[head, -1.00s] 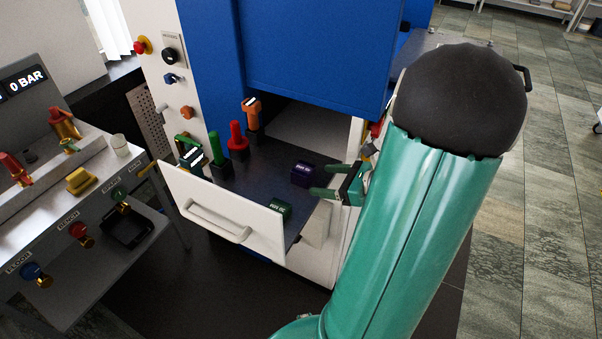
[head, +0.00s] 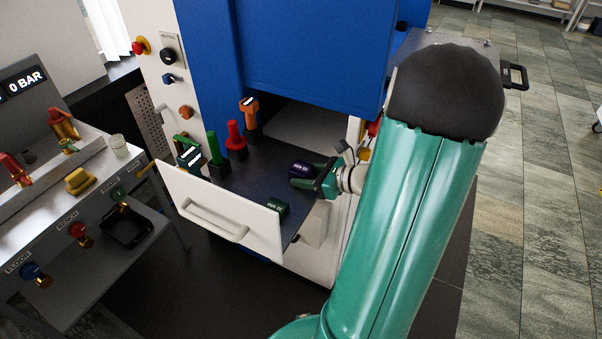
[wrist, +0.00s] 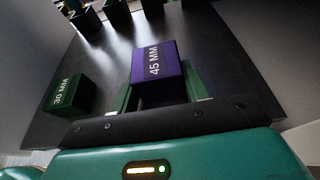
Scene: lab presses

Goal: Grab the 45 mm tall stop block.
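The 45 mm stop block (wrist: 160,70) is purple with white "45 MM" lettering and stands on the dark drawer surface. It also shows in the head view (head: 301,170), partly hidden by my gripper. My gripper (head: 308,178) is green and low over the drawer's right side. In the wrist view its two fingers (wrist: 160,88) are apart, one on each side of the purple block. A gap shows at the left finger; the right finger is close to the block's side, and I cannot tell whether it touches.
A green "30 MM" block (wrist: 66,93) stands left of the purple block, near the drawer's white front (head: 225,212). Several coloured-handled tools, including a red one (head: 236,140), stand at the drawer's left and back. The blue press housing (head: 315,55) overhangs behind.

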